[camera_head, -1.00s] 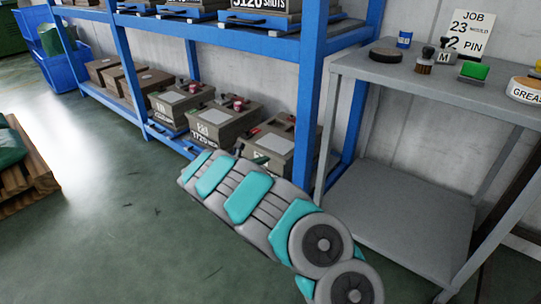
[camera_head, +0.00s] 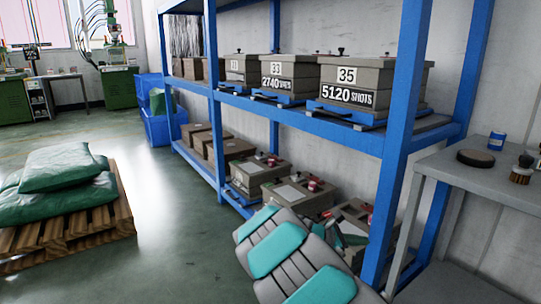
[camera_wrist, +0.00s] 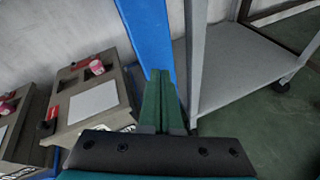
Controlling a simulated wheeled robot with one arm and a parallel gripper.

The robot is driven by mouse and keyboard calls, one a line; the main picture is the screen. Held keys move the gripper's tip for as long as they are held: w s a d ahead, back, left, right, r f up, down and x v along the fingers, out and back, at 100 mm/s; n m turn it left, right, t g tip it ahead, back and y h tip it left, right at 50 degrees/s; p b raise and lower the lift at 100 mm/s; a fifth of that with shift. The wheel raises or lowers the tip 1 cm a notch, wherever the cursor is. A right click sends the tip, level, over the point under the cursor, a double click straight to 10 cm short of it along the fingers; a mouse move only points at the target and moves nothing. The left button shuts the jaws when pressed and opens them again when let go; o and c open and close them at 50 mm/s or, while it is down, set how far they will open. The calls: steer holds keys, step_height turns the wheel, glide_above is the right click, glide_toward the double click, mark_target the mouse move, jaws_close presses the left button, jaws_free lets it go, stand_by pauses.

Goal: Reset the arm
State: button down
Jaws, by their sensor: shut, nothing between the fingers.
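My gripper (camera_wrist: 161,100) shows at the bottom middle of the wrist view. Its two green fingers are together with nothing between them. It points toward a blue rack post (camera_wrist: 150,35), with a grey mould box (camera_wrist: 92,105) to its left and the grey bench's lower shelf (camera_wrist: 240,65) to its right. I cannot tell whether the fingers touch anything. In the head view my grey and teal arm (camera_head: 290,255) reaches in from the bottom middle toward the rack's lower boxes.
The blue rack (camera_head: 400,130) holds mould boxes, including one marked 35 (camera_head: 370,85). The grey bench (camera_head: 480,185) stands at right with a brush (camera_head: 522,170) on it. Green sacks (camera_head: 60,170) lie on a wooden pallet (camera_head: 60,240) at left. Floor between pallet and rack is clear.

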steer(key=s+d+r+m+g+y+p, duration=0.1)
steer(key=s+d+r+m+g+y, duration=0.2)
steer(key=s, duration=0.5)
steer(key=s+r+m+g+p, duration=0.1)
steer(key=s+r+m, duration=0.2)
steer(key=s+m, duration=0.35)
steer(key=s+d+r+m+g+y+p, duration=0.15)
steer(key=s+r, duration=0.25)
steer(key=s, duration=0.6)
steer(key=s+a+m+y+p, duration=0.1)
steer(key=s+a+m+y, duration=0.2)
steer(key=s+a, duration=0.5)
steer(key=s+a+m+y+p, duration=0.1)
steer(key=s+a+m+y, duration=0.3)
steer(key=s+a, duration=0.5)
steer(key=s+y, duration=0.2)
steer(key=s, duration=0.3)
steer(key=shift+s+f+p, duration=0.25)
steer(key=shift+f+p, duration=0.1)
steer(key=shift+f, duration=0.05)
